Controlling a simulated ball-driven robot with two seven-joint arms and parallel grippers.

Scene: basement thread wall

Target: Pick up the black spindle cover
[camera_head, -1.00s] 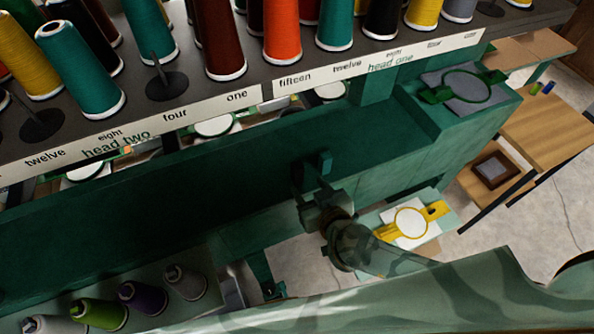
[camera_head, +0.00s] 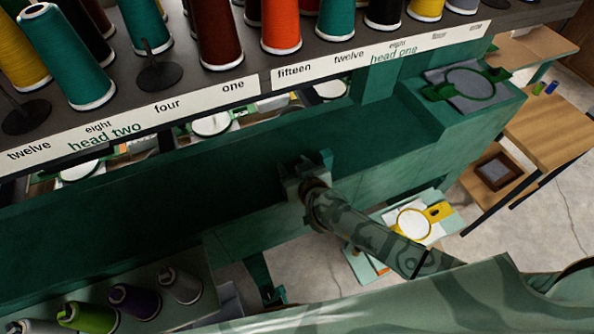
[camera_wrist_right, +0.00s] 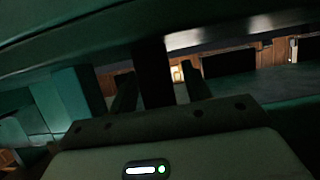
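I cannot make out a black spindle cover for certain in either view. Two bare black spindles with round bases, one at the middle (camera_head: 158,76) and one at the left (camera_head: 27,117), stand among the cones on the thread rack. My right gripper (camera_head: 304,168) is in front of the dark green machine beam, below the rack. In the right wrist view its two fingers (camera_wrist_right: 158,92) stand apart, so it is open. A dark upright shape (camera_wrist_right: 154,70) shows between them; I cannot tell what it is or how near. My left gripper is not in view.
The labelled rack edge (camera_head: 165,104) runs above the long green beam (camera_head: 150,200). Several thread cones stand at lower left, including a green one (camera_head: 88,317). A yellow hoop (camera_head: 413,224) lies beyond my right arm. A wooden table (camera_head: 553,125) stands at right.

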